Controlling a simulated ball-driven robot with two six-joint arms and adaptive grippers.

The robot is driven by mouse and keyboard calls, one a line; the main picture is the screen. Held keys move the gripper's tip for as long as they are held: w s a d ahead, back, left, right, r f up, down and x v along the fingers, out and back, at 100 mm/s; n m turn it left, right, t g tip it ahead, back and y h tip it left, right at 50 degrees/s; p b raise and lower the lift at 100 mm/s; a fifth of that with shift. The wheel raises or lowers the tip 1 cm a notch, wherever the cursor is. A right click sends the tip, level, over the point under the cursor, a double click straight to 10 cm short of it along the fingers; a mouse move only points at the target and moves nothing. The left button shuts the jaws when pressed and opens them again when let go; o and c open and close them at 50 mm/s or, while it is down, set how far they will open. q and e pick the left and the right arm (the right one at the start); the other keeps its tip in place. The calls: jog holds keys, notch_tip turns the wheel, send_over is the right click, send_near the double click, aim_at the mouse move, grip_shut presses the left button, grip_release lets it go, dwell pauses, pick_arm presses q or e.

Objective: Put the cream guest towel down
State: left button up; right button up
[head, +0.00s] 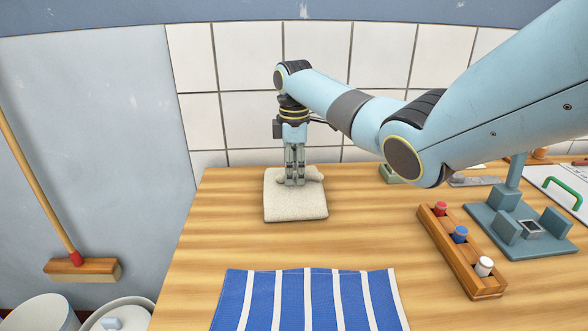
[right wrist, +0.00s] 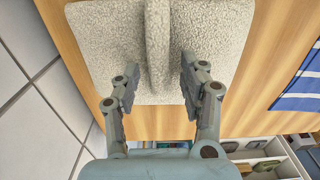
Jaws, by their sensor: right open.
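The cream guest towel (head: 297,208) is a folded, fluffy square that lies on the wooden table (head: 372,239), near its back left. A raised fold runs across the towel's top. My right gripper (head: 295,182) points down over the back part of the towel. In the right wrist view my right gripper (right wrist: 160,78) is open, with one finger on each side of the raised fold of the towel (right wrist: 158,45). Gaps show between the fingers and the fold. My left gripper is in no view.
A blue and white striped cloth (head: 307,299) lies at the front. A wooden rack (head: 459,252) with several coloured-topped items and a blue-grey stand (head: 520,231) are to the right. The tiled wall (head: 250,117) is close behind the towel. Bare wood surrounds the towel's front and sides.

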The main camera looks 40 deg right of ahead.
notch_tip(320, 180, up, 12)
jog(key=shift+r+b, duration=0.15)
jog(key=shift+b, duration=0.2)
jog(key=shift+a, duration=0.1)
dwell(0.6)
